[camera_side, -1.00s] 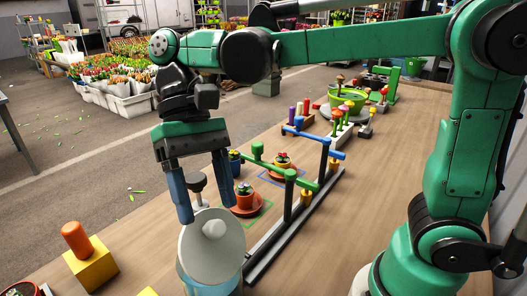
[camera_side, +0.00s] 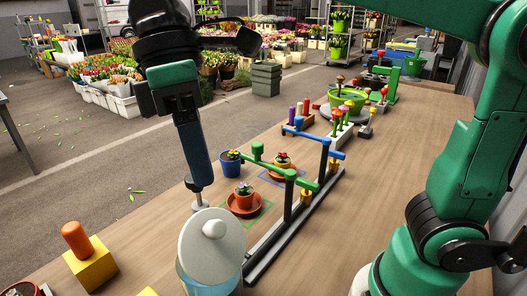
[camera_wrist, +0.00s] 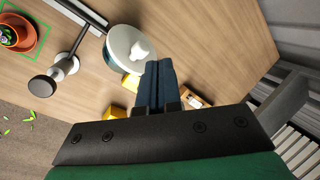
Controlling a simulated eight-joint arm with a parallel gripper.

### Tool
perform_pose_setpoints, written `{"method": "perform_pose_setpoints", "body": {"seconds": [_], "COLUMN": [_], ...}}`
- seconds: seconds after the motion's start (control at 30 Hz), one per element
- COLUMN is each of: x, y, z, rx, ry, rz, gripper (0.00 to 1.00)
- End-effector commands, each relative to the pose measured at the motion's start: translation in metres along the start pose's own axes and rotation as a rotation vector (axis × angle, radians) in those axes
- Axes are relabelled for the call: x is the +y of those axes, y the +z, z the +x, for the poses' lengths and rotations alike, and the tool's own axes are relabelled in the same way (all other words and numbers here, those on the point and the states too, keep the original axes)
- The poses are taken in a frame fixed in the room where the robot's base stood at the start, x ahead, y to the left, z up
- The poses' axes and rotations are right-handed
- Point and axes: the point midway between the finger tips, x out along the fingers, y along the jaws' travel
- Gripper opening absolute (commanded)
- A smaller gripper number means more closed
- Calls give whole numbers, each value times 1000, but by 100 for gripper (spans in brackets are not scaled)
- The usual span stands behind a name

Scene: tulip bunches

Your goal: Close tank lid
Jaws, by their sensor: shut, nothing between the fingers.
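My gripper (camera_side: 203,187) is shut and empty, pointing down behind the lid in the side view. Its closed fingertips (camera_wrist: 159,63) are near the lid's edge in the wrist view; contact cannot be told.
A dark-topped grey post (camera_wrist: 42,86) stands near the lid. A yellow block with an orange cylinder (camera_side: 76,240) is at left. A rail with green and blue arms (camera_side: 288,192) and potted flowers (camera_side: 243,195) lie beyond. Bare table is at right.

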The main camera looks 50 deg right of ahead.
Motion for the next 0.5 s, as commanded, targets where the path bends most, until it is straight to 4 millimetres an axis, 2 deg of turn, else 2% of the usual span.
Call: {"method": "perform_pose_setpoints", "body": {"seconds": [0.03,0.3,0.4,0.5], "x": [-11,-51,-61,-67], "y": [4,28,38,46], "z": [-3,-21,-28,-32], "rx": [-2,-120,-205,-286], "ry": [49,309,385,439], "rz": [-199,-1324,-1679,-1943], "gripper": [0,0,0,0]}}
